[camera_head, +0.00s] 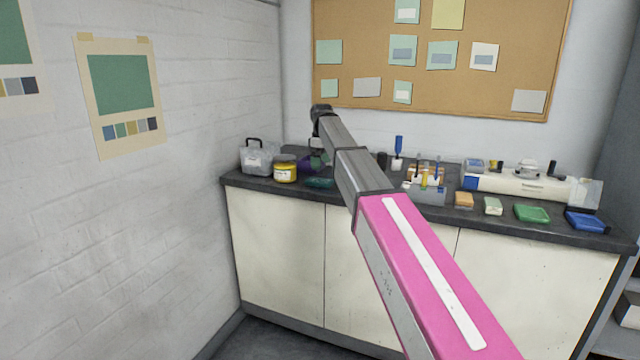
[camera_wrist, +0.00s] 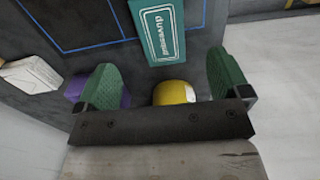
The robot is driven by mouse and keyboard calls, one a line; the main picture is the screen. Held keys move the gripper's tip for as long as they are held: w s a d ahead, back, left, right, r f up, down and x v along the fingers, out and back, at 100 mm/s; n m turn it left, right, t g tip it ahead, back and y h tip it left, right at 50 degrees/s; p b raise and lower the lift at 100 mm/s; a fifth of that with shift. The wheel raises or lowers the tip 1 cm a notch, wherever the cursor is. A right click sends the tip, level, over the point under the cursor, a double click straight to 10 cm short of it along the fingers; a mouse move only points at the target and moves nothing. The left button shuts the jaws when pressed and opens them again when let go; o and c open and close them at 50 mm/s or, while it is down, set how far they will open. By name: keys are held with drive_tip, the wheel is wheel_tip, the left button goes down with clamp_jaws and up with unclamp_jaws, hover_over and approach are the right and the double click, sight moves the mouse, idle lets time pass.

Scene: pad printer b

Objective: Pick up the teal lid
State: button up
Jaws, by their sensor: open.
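A flat teal thing with white lettering (camera_wrist: 160,33), which looks like the teal lid, lies on the dark counter beyond my fingertips in the wrist view. Its upper end is cut off by the picture edge. In the head view a dark teal flat piece (camera_head: 319,183) lies on the counter, right of the yellow jar. My gripper (camera_wrist: 162,62) is open, its two green-padded fingers apart with nothing held between them. The teal thing is ahead of the fingers, apart from them. My arm partly hides this spot in the head view.
A yellow jar (camera_head: 285,170) and a clear bin with a black handle (camera_head: 256,158) stand at the counter's left end. A purple thing (camera_wrist: 122,98) shows beside the left finger. Several pads and a white machine (camera_head: 530,186) are at the right.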

sight(321, 180)
wheel_tip(321, 180, down, 7)
drive_tip(key=shift+a+f, duration=0.1)
drive_tip(key=shift+f, duration=0.05)
drive_tip(key=c, duration=1)
